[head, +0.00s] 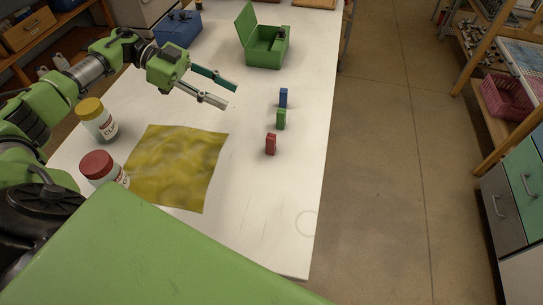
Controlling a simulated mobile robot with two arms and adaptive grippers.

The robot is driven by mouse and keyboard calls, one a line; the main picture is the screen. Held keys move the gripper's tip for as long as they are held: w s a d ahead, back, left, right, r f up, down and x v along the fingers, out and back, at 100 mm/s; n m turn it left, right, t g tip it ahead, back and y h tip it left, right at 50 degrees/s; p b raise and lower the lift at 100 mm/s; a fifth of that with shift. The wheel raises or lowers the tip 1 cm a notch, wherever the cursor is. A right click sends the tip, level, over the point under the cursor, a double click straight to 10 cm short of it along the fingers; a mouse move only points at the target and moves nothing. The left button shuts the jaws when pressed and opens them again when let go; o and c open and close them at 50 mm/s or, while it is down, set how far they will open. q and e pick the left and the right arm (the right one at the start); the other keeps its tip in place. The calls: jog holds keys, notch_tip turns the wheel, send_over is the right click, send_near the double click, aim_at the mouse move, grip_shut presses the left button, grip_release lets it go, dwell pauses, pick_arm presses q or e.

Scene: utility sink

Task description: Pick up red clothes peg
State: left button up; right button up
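The red clothes peg (271,144) stands on the white table (283,230), right of the yellow cloth. A green peg (281,119) and a blue peg (283,98) stand behind it in a rough row. My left gripper (231,96) reaches in from the left above the table, its fingers pointing right toward the pegs. The fingers are spread apart with nothing between them. The gripper is to the left of and behind the red peg, clear of it. My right gripper is not seen.
A yellow cloth (176,165) lies flat on the table. A yellow-lidded jar (97,119) and a red-lidded jar (102,168) stand at the left. An open green box (264,47) and a blue box (178,29) are at the back. The table's right edge lies close beyond the pegs.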

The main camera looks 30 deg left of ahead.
pick_arm(q)
jog(key=b, duration=0.4)
send_near(271, 136)
jog(key=w+v, duration=0.1)
jog(key=v, duration=0.3)
jog(key=b, duration=0.1)
jog(key=x, duration=0.3)
jog(key=p+x, duration=0.1)
jog(key=x, duration=0.2)
jog(key=p+x, duration=0.1)
jog(key=x, duration=0.2)
jog(key=shift+s+f, duration=0.25)
jog(key=shift+s, duration=0.05)
jog(key=x, duration=0.1)
jog(key=p+x, duration=0.1)
jog(key=x, duration=0.2)
jog(key=shift+s, duration=0.3)
jog(key=shift+w+d+f+p, duration=0.15)
jog(key=shift+d+f+p, duration=0.2)
jog(key=shift+d, duration=0.15)
jog(key=c, duration=0.9)
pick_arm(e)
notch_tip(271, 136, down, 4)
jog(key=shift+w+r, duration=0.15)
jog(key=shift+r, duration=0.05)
